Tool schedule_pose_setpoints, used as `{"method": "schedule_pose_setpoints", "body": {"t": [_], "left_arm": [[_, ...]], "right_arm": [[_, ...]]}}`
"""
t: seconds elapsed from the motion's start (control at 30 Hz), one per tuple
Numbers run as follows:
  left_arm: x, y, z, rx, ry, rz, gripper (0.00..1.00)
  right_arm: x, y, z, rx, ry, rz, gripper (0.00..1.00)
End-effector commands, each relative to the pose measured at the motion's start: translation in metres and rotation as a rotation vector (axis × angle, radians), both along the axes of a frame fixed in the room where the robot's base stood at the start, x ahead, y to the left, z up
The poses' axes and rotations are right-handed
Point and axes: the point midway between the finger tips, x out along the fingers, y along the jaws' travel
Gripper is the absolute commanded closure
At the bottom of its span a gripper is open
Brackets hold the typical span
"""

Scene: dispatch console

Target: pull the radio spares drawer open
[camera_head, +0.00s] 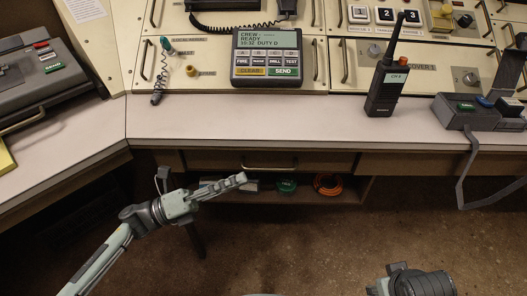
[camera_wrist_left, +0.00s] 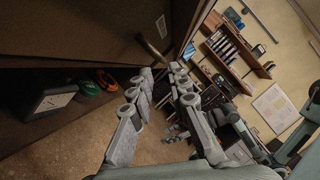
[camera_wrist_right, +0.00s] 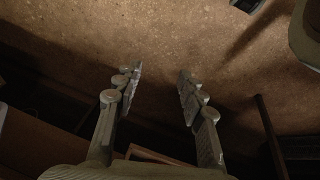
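The drawer front (camera_head: 225,160) is a brown panel under the counter's front edge and looks shut. Its brass bar handle (camera_head: 270,167) runs level across the middle. My left gripper (camera_head: 240,181) is below and left of the handle, fingers pointing right. In the left wrist view the handle (camera_wrist_left: 151,50) lies just beyond the tips of my left gripper (camera_wrist_left: 162,70), which are apart with nothing between them. A small pale label (camera_wrist_left: 161,25) shows on the drawer front, too small to read. My right gripper (camera_wrist_right: 160,73) is open and empty above the floor.
Below the drawer is an open shelf with a green item (camera_head: 286,185) and an orange coil (camera_head: 327,184). On the counter (camera_head: 300,120) stand a handheld radio (camera_head: 386,86) and a charger (camera_head: 466,111) whose grey cable hangs over the front edge. The floor in front is clear.

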Motion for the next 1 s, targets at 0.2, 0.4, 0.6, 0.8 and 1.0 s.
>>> {"method": "schedule_pose_setpoints", "body": {"t": [0.2, 0.4, 0.6, 0.8, 1.0], "left_arm": [[0.006, -0.025, 0.009, 0.0, -0.012, -0.012, 0.83], [0.018, -0.054, 0.015, -0.001, -0.009, -0.01, 0.83], [0.023, -0.07, 0.017, 0.0, -0.009, -0.009, 0.83], [0.024, -0.072, 0.017, 0.001, -0.007, -0.01, 0.83], [0.024, -0.071, 0.017, 0.001, -0.007, -0.009, 0.97]], "right_arm": [[0.001, 0.0, -0.007, 0.003, 0.007, 0.001, 0.6], [0.003, 0.001, -0.022, 0.011, 0.013, 0.001, 0.6], [0.004, 0.001, -0.03, 0.015, 0.015, 0.002, 0.6], [0.003, 0.001, -0.032, 0.016, 0.017, 0.002, 0.6], [0.003, 0.001, -0.032, 0.016, 0.017, 0.001, 0.6]]}}
